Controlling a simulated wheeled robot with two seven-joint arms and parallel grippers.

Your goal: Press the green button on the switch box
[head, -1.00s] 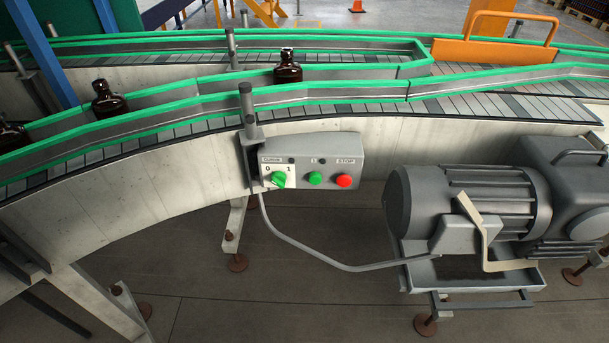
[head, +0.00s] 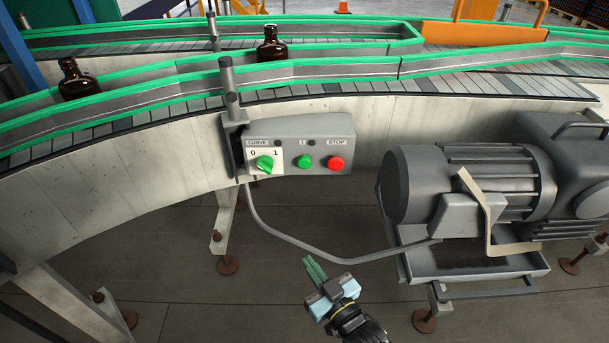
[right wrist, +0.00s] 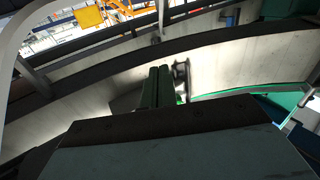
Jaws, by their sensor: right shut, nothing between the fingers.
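The grey switch box (head: 300,146) is fixed to the side of the conveyor. Its round green button (head: 304,162) sits between a green rotary knob (head: 265,164) on the left and the red stop button (head: 336,163) on the right. My right gripper (head: 315,268) is below the box in the head view, apart from it, with its green fingers together and empty. In the right wrist view the fingers (right wrist: 158,87) stand side by side; I cannot make out the button there. My left gripper is not in view.
A grey motor (head: 470,185) stands right of the box. A cable (head: 300,243) loops from the box to it. Amber bottles, one on the left (head: 78,80) and one further back (head: 271,44), stand on the conveyor above. The floor below is open.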

